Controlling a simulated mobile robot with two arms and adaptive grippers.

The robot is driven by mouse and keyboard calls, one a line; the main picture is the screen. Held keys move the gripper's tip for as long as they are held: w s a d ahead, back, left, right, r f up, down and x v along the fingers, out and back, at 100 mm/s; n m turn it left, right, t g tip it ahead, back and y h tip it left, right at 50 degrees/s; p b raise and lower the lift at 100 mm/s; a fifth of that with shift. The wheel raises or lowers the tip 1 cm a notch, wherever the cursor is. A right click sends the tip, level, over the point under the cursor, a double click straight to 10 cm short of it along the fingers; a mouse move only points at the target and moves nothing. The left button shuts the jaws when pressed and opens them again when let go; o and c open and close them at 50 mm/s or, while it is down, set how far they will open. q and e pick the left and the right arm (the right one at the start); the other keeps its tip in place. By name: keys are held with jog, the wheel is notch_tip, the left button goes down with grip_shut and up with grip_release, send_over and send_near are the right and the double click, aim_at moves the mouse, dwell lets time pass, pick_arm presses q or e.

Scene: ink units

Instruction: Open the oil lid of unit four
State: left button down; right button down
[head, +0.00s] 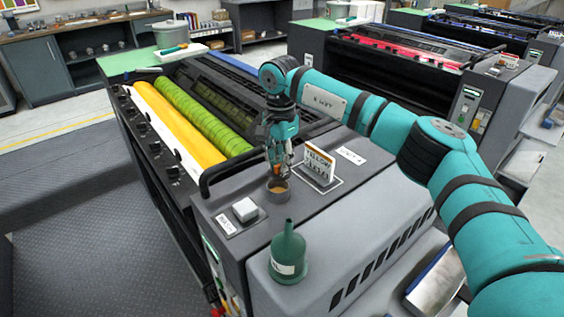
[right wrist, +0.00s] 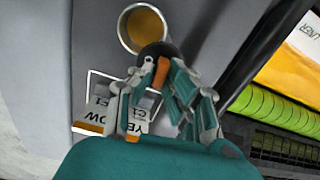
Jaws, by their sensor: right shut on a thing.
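The near ink unit with yellow rollers has a round oil opening (head: 277,188) on its grey end cover. The opening shows amber inside, also in the right wrist view (right wrist: 142,28). My right gripper (head: 278,168) is just above the opening. In the right wrist view its fingers (right wrist: 160,85) are shut on the oil lid (right wrist: 157,50), a dark round cap with an orange tab. The lid is beside the opening's rim in that view and leaves it uncovered; its exact height is hard to tell. My left gripper is not in view.
A black handle rail (head: 225,168) lies to the left. Other units stand behind.

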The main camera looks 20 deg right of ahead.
aim_at(280, 164)
jog(key=shift+w+r+n, duration=0.1)
jog(key=shift+w+n, duration=0.1)
jog(key=shift+n, duration=0.4)
jog(key=c, duration=1.4)
grip_release()
jog(key=shift+o, duration=0.2)
notch_tip(280, 164, up, 12)
jog(key=shift+s, duration=0.1)
